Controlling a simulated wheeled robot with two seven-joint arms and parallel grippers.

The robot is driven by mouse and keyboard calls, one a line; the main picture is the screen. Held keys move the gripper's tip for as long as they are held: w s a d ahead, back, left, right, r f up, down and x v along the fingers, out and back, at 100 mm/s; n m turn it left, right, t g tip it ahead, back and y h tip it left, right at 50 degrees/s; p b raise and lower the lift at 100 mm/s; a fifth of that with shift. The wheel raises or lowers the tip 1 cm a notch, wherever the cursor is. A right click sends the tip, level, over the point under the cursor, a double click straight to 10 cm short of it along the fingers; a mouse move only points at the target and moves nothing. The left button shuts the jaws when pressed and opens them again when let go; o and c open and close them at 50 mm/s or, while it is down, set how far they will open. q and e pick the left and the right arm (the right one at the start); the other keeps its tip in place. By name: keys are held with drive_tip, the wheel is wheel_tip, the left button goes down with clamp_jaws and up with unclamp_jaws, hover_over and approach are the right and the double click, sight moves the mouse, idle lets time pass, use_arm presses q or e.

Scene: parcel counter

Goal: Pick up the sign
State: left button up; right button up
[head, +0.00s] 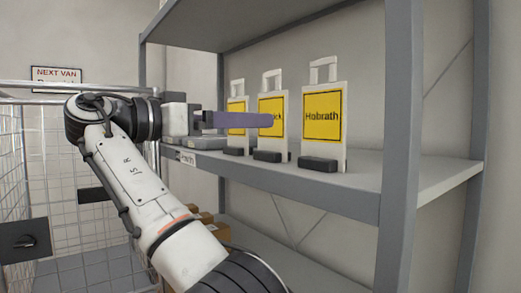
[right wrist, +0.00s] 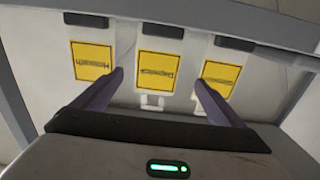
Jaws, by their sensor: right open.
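Three white signs with yellow panels, top handles and dark feet stand upright in a row on the shelf. The right one (head: 322,112) reads "Hobrath". The middle one (head: 271,104) is partly covered by my right gripper (head: 267,120), and only "ick" shows. My right gripper has purple fingers and is open and empty. In the right wrist view, upside down, its fingers point toward the middle sign (right wrist: 159,60), with the Hobrath sign (right wrist: 91,60) left and another (right wrist: 219,76) right. Contact cannot be told. My left gripper is out of view.
The grey shelf board (head: 430,172) has a front post (head: 397,140) right of the signs and another shelf (head: 235,22) above. Flat grey items (head: 205,141) lie left of the signs. Brown boxes (head: 213,226) sit below. A wire cage (head: 50,150) stands left.

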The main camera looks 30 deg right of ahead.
sight(272, 151)
drive_tip(key=d, duration=0.3)
drive_tip(key=shift+s+d, duration=0.1)
drive_tip(key=shift+s, duration=0.1)
drive_tip(key=d, duration=0.4)
drive_tip(key=shift+w+d+p, duration=0.2)
drive_tip(key=shift+p, duration=0.2)
drive_tip(key=shift+d, duration=0.4)
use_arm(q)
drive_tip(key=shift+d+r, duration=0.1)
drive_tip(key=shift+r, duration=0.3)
use_arm(e)
drive_tip(key=shift+r, duration=0.1)
drive_tip(key=c, duration=1.6)
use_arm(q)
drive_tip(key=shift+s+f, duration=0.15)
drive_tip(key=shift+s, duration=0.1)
use_arm(e)
drive_tip(key=shift+r, duration=0.1)
